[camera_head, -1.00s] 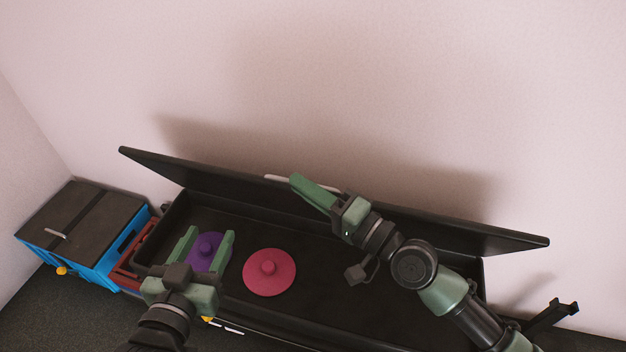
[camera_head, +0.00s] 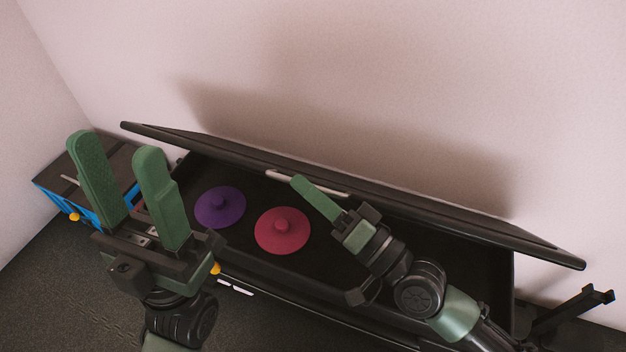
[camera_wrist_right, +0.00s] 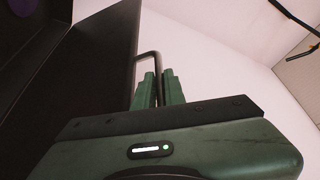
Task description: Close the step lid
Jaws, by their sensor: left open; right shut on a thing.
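The step lid (camera_head: 440,209) is a long black panel, hinged along the wall side of a black box (camera_head: 262,183) and tilted partly open. Its pale bar handle (camera_head: 325,185) sits near the lid's middle; in the right wrist view the handle (camera_wrist_right: 149,55) looks like a dark bent bar. My right gripper (camera_head: 300,182) is shut on this handle; its fingertips (camera_wrist_right: 158,78) close around it. My left gripper (camera_head: 115,150) is open and empty, raised in front of the box's left end.
A blue box with a dark top (camera_head: 55,178) stands at the left, partly hidden by my left gripper. A pale wall (camera_head: 350,70) rises behind the lid. Dark floor (camera_head: 60,290) is clear at the front left.

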